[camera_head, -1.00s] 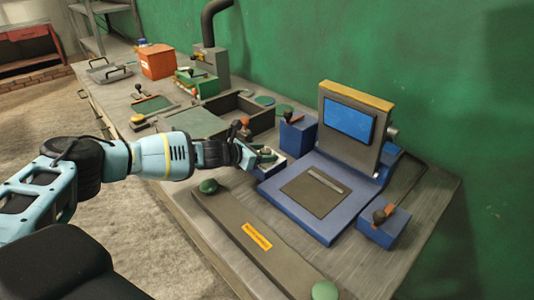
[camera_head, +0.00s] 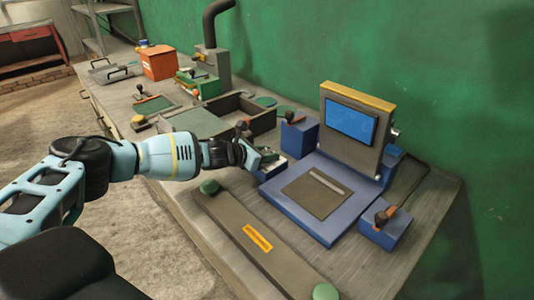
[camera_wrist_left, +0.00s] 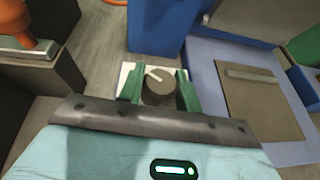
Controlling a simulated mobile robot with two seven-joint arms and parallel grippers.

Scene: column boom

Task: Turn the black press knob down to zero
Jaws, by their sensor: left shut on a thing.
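The black press knob (camera_wrist_left: 158,92) is a dark round dial with a white pointer mark on top. In the left wrist view the mark points up and to the left. It sits on a pale plate on a small blue-sided box (camera_head: 272,172) beside the blue press. My left gripper (camera_head: 262,160) reaches to it from the left. In the left wrist view its two green fingers (camera_wrist_left: 160,92) stand on either side of the knob, shut on it. In the head view the hand largely hides the knob. My right gripper is not in view.
The press (camera_head: 352,122) with a blue screen stands to the right on a blue base (camera_head: 290,210). A blue box with a lever (camera_head: 297,135) is just behind the knob box. A grey bar with green buttons (camera_head: 240,235) lies in front. An open tray (camera_head: 255,118) is behind.

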